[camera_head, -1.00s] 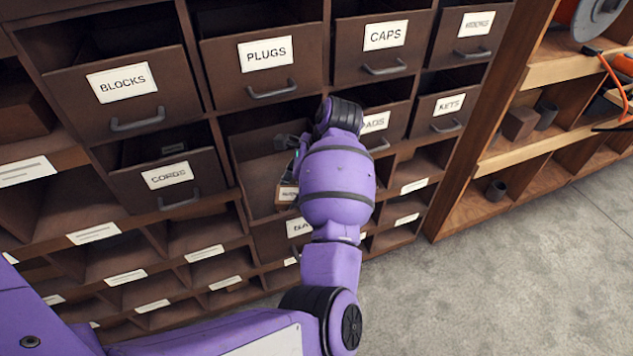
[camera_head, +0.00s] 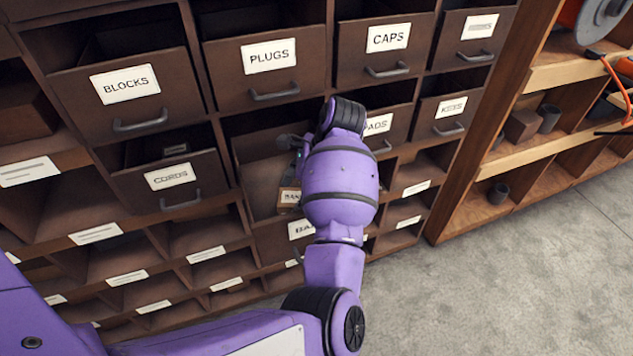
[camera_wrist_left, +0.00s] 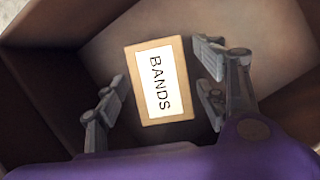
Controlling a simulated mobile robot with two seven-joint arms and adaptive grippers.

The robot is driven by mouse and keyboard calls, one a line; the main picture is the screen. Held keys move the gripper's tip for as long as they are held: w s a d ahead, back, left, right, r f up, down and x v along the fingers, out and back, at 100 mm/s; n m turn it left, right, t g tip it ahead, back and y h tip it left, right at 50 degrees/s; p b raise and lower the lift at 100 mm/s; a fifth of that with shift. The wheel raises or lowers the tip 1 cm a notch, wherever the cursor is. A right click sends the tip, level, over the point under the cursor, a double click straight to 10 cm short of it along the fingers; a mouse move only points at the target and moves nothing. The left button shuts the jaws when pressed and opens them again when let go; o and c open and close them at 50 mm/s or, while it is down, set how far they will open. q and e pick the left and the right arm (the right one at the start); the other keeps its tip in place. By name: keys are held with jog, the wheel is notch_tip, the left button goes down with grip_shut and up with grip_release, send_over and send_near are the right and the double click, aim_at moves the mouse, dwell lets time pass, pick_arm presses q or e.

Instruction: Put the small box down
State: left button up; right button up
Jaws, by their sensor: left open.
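The small box (camera_wrist_left: 160,82) is tan with a white label reading BANDS. In the left wrist view it lies inside an open drawer, between and beyond my left gripper's fingers. My left gripper (camera_wrist_left: 160,92) is open, with a gap on both sides of the box. In the head view the box (camera_head: 289,196) shows only in part beside my purple left arm, in the open drawer (camera_head: 262,160) below PLUGS. My left gripper (camera_head: 292,143) is mostly hidden there behind my wrist. My right gripper is not in view.
Labelled drawers surround it: the PLUGS drawer (camera_head: 265,80) above, the CORDS drawer (camera_head: 172,183) to the left, the PADS drawer (camera_head: 389,125) to the right. Cubbies lie below. A wooden shelf (camera_head: 540,150) stands at the right over open grey floor.

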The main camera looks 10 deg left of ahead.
pick_arm(q)
jog(key=v, duration=0.8)
jog(key=shift+d+r, duration=0.25)
jog(key=shift+r, duration=0.05)
jog(key=shift+p+v, duration=0.65)
jog(key=shift+v, duration=0.65)
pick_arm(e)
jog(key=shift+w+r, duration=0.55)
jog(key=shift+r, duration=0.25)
pick_arm(q)
jog(key=shift+a, duration=0.1)
